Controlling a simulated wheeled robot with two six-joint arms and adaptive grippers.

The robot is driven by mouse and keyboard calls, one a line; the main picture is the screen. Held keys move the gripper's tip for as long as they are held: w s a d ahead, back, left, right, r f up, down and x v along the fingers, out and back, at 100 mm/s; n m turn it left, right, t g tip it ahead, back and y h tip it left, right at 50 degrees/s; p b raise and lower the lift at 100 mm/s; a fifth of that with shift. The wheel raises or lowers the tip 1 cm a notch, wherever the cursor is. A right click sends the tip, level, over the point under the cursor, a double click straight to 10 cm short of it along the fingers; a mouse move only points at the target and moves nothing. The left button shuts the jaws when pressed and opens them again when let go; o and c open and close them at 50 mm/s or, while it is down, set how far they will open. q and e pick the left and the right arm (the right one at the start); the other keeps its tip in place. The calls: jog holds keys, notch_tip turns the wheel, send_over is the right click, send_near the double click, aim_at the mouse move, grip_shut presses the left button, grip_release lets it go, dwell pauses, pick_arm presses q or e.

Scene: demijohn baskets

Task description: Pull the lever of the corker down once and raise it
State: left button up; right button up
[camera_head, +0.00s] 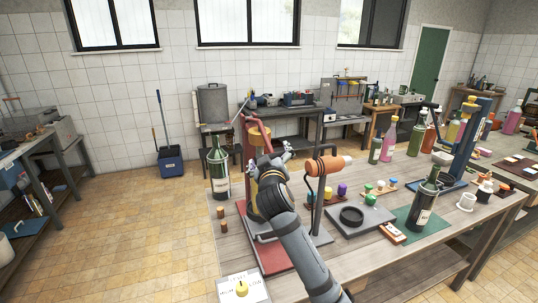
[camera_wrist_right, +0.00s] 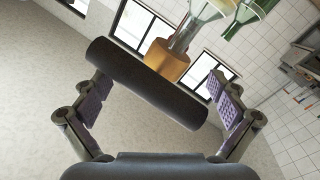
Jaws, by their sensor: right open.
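The red corker (camera_head: 251,165) stands upright on a red base at the left end of the wooden table, with a yellow collar near its top. My right gripper (camera_head: 275,153) is in front of the corker's upper part and hides some of it. In the right wrist view, my right gripper (camera_wrist_right: 158,92) is open. A thick dark bar (camera_wrist_right: 145,80), which looks like the lever's handgrip, lies slantwise across the space between its fingers. The fingers are not closed on it; I cannot tell whether they touch it. My left gripper is not in view.
A green bottle (camera_head: 219,172) stands just left of the corker. An orange tool on a black stand (camera_head: 328,166) is close to the right of my arm. A dark bottle (camera_head: 424,205) and a blue-framed device (camera_head: 468,140) stand further right.

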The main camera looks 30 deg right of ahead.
jog(key=shift+a, duration=0.1)
jog(key=c, duration=1.6)
jog(key=shift+r, duration=0.1)
